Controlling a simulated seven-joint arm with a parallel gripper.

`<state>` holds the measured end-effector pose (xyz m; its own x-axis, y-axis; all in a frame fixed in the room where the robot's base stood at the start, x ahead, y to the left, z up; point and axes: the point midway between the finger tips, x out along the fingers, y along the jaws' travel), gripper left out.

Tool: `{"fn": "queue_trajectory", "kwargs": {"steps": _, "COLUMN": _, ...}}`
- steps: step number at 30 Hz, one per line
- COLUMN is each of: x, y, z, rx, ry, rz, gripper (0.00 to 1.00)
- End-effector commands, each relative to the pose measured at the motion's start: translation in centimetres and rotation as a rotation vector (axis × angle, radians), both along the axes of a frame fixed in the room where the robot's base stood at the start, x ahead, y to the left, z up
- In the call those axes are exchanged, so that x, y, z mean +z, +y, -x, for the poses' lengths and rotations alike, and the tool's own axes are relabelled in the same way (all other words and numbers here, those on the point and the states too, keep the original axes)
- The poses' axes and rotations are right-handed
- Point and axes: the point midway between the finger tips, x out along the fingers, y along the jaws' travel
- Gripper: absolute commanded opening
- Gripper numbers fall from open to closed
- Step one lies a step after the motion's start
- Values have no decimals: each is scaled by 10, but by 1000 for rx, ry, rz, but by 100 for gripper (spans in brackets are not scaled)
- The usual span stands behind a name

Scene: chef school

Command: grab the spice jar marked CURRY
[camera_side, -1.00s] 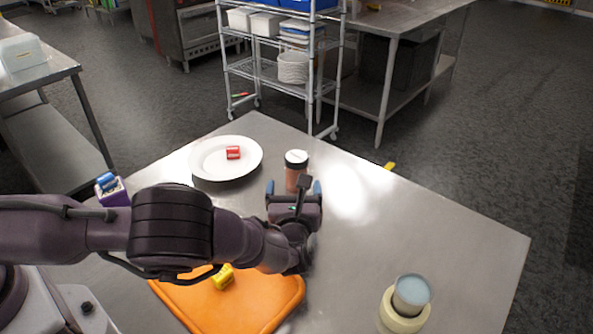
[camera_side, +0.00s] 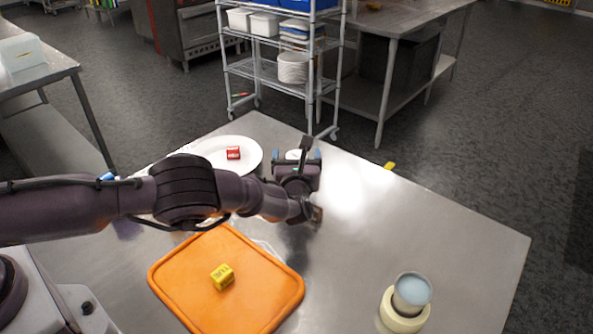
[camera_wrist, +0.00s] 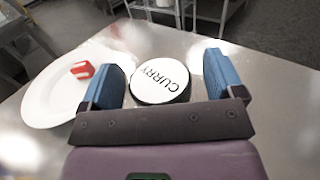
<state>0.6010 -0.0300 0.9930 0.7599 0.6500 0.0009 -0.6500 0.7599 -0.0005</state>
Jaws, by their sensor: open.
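The spice jar (camera_wrist: 160,80) has a white lid with a dark rim, marked CURRY, in the wrist view. It stands on the steel table right of the white plate. My gripper (camera_wrist: 165,82) is open, with one blue finger to each side of the lid.
A white plate (camera_side: 212,146) with a red block (camera_side: 233,153) lies to the left. An orange board (camera_side: 205,300) carries a yellow block (camera_side: 222,277). At front right a cup (camera_side: 412,290) stands in a cream roll (camera_side: 399,318).

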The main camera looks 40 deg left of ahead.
Motion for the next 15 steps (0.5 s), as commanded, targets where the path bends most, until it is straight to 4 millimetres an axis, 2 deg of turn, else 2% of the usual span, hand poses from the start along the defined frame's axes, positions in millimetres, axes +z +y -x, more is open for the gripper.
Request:
{"fn": "queue_trajectory", "kwargs": {"steps": 2, "x": 0, "y": 0, "z": 0, "rx": 0, "ry": 0, "rz": 0, "gripper": 87}}
{"fn": "queue_trajectory", "kwargs": {"steps": 9, "x": 0, "y": 0, "z": 0, "rx": 0, "ry": 0, "rz": 0, "gripper": 34}}
{"fn": "queue_trajectory", "kwargs": {"steps": 10, "x": 0, "y": 0, "z": 0, "rx": 0, "ry": 1, "rz": 1, "gripper": 31}}
{"fn": "queue_trajectory", "kwargs": {"steps": 15, "x": 0, "y": 0, "z": 0, "rx": 0, "ry": 0, "rz": 0, "gripper": 31}}
